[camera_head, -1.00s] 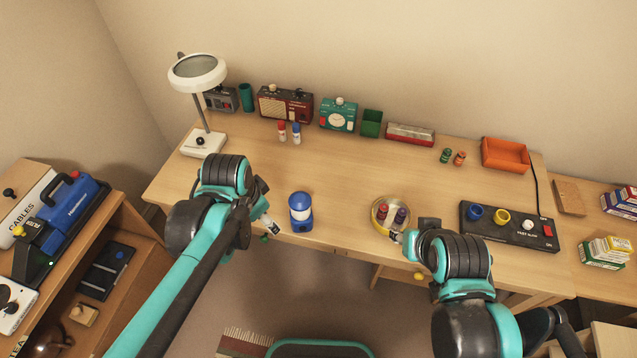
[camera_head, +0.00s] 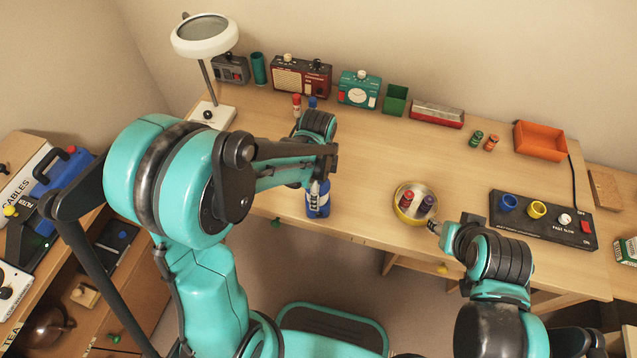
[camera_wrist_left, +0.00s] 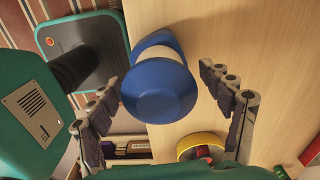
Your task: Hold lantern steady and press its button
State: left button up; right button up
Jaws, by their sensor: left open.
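The lantern (camera_head: 319,209) is blue with a pale middle and stands near the front edge of the desk. My left gripper (camera_head: 318,180) is over it, and the arm hides its upper part in the head view. In the left wrist view the lantern's round blue top (camera_wrist_left: 158,92) lies between the two spread fingers of my left gripper (camera_wrist_left: 160,75), with gaps on both sides. The left gripper is open. I cannot make out a button on the lantern. My right gripper (camera_head: 436,228) is right of the lantern, beside the round yellow tray; its jaws are too small to read.
The round yellow tray (camera_head: 398,210) holds dark red and purple cells. A black charger box (camera_head: 535,228) lies at the right. A magnifier lamp (camera_head: 204,36), radios and an orange bin (camera_head: 540,141) stand at the back. The desk's middle is clear.

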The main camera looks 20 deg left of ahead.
pick_arm(q)
jog(key=shift+f, duration=0.65)
pick_arm(e)
jog(key=shift+f, duration=0.3)
pick_arm(q)
jog(key=c, duration=1.5)
jog(key=shift+c, duration=0.2)
